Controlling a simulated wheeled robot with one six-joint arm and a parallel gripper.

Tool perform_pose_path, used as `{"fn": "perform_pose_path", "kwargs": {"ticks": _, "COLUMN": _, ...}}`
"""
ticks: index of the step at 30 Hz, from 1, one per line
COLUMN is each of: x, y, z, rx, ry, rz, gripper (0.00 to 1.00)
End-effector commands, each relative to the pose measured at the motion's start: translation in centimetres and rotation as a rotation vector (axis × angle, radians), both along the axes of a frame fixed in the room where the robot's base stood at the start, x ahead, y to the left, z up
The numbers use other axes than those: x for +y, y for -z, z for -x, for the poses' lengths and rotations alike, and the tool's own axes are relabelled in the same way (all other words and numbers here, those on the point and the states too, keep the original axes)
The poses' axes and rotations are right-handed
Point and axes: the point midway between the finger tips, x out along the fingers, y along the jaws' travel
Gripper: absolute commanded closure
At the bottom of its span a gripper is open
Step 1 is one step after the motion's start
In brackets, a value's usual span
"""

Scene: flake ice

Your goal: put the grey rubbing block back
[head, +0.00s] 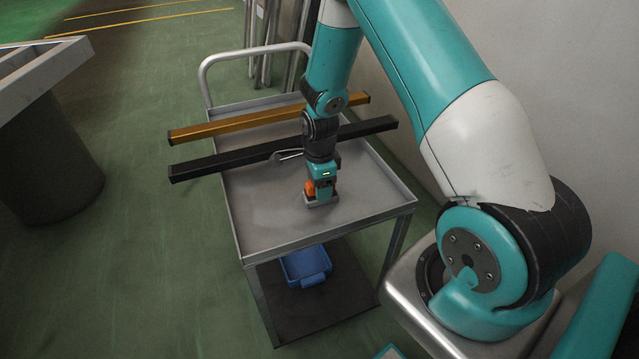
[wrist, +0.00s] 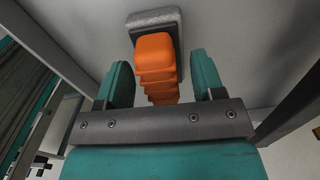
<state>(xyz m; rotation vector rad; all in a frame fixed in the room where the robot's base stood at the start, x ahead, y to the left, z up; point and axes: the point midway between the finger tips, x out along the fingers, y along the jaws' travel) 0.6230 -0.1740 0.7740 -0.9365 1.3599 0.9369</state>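The grey rubbing block (head: 321,202) rests on the upper tray of the metal cart (head: 270,228), near its front. In the wrist view the block (wrist: 152,18) is a rounded grey slab with a ridged orange handle (wrist: 156,58). My gripper (head: 321,188) is right over the block, pointing down. In the wrist view my gripper's teal fingers (wrist: 163,80) stand on either side of the handle, with a gap visible at least on the right. It looks open around the handle, not closed on it. Part of the handle is hidden by my gripper in the head view.
A black bar (head: 225,161) and a golden bar (head: 215,127) lie across the cart behind my gripper, overhanging its sides. A blue bin (head: 306,268) sits on the lower shelf. A wall is at the right.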

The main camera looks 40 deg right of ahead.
Motion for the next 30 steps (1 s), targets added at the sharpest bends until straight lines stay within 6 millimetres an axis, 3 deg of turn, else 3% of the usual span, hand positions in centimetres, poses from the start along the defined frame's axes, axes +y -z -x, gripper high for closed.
{"fn": "perform_pose_path", "kwargs": {"ticks": 17, "x": 0.0, "y": 0.0, "z": 0.0, "rx": 0.000, "ry": 0.000, "rz": 0.000, "gripper": 0.39}}
{"fn": "perform_pose_path", "kwargs": {"ticks": 30, "x": 0.0, "y": -1.6, "z": 0.0, "rx": 0.000, "ry": 0.000, "rz": 0.000, "gripper": 0.39}}
